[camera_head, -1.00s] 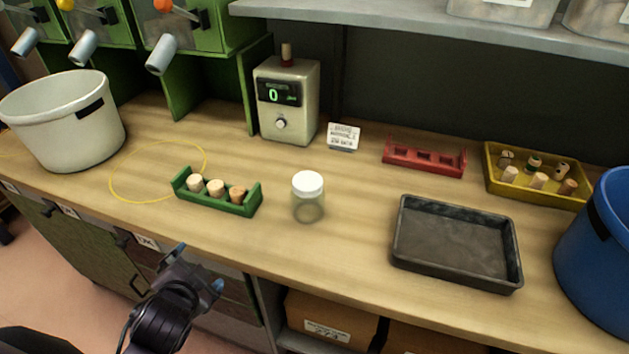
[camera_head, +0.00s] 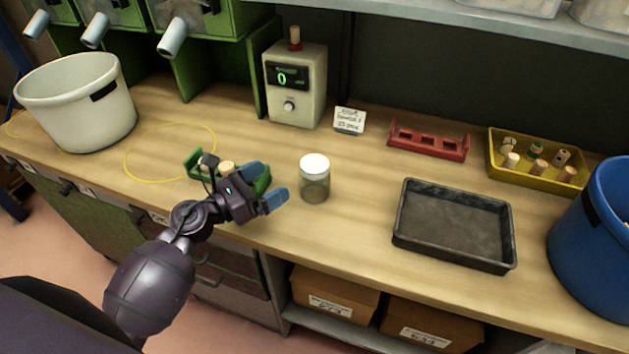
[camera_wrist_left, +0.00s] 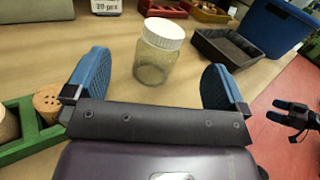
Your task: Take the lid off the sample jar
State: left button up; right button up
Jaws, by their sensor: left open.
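The sample jar (camera_head: 315,188) is clear glass and stands upright on the bench, with its white lid (camera_head: 314,163) on top. My left gripper (camera_head: 266,185) is open and empty, just left of the jar, with blue fingertips pointing toward it. In the left wrist view the jar (camera_wrist_left: 153,65) and its lid (camera_wrist_left: 164,32) appear ahead, between the two spread fingers and beyond them. The fingers do not appear to touch the jar.
A green rack (camera_head: 194,160) with cork stoppers is partly hidden behind my left gripper. A dark tray (camera_head: 455,219) lies right of the jar. A grey meter (camera_head: 297,90), red rack (camera_head: 428,142) and yellow tray (camera_head: 538,182) stand behind. A blue bucket (camera_head: 597,255) is at right.

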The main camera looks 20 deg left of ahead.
aim_at(303, 173)
pick_arm(q)
jog(key=shift+w+d+f+m+g+h, duration=0.15)
jog(key=shift+f+m+g, duration=0.15)
jog(key=shift+m, duration=0.15)
jog(key=shift+s+d+f+m+g+h, duration=0.15)
jog(key=shift+m+g, duration=0.15)
jog(key=shift+m, duration=0.15)
jog(key=shift+w+d, duration=0.25)
jog(key=shift+w, duration=0.1)
jog(key=x, duration=0.4)
jog(key=shift+w+d+p, duration=0.1)
jog(key=shift+p, duration=0.25)
jog(key=shift+f+p+x, duration=0.15)
jog(key=shift+f+x, duration=0.05)
jog(key=shift+x, duration=1.2)
jog(key=shift+f+p+x, duration=0.15)
jog(key=shift+f+x, duration=0.05)
jog(key=shift+x, duration=1.2)
